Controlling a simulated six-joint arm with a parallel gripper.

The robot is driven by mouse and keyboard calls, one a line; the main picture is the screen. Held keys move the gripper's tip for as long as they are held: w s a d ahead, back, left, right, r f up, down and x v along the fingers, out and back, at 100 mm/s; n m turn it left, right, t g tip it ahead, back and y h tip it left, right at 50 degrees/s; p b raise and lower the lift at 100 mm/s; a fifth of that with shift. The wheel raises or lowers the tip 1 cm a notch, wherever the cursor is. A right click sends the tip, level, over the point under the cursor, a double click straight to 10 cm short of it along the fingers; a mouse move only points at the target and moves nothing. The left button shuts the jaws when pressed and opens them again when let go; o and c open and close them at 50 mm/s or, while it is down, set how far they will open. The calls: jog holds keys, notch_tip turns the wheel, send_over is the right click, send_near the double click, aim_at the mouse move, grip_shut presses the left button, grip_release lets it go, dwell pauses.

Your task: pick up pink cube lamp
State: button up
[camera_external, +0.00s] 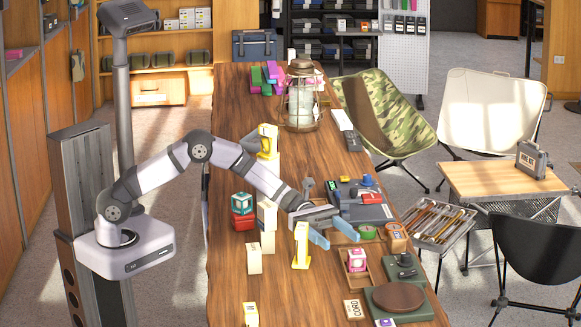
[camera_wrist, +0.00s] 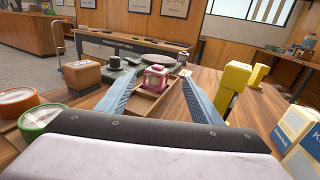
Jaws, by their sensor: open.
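The pink cube lamp (camera_external: 357,260) stands in a small wooden tray (camera_external: 347,272) on the long wooden table. In the wrist view the lamp (camera_wrist: 156,78) is pink with white faces and sits straight ahead, beyond and between my fingertips. My gripper (camera_external: 332,231) has light blue fingers and is open and empty, a short way behind the lamp in the external view. In the wrist view my gripper (camera_wrist: 150,92) points at the lamp, with the fingers apart on both sides.
Bare tabletop (camera_external: 315,295) lies in front.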

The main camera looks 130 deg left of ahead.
aim_at(356, 261)
jog(key=shift+p+x, duration=0.35)
jog(key=shift+x, duration=3.1)
jog(key=shift+a, duration=0.1)
jog(key=c, duration=1.1)
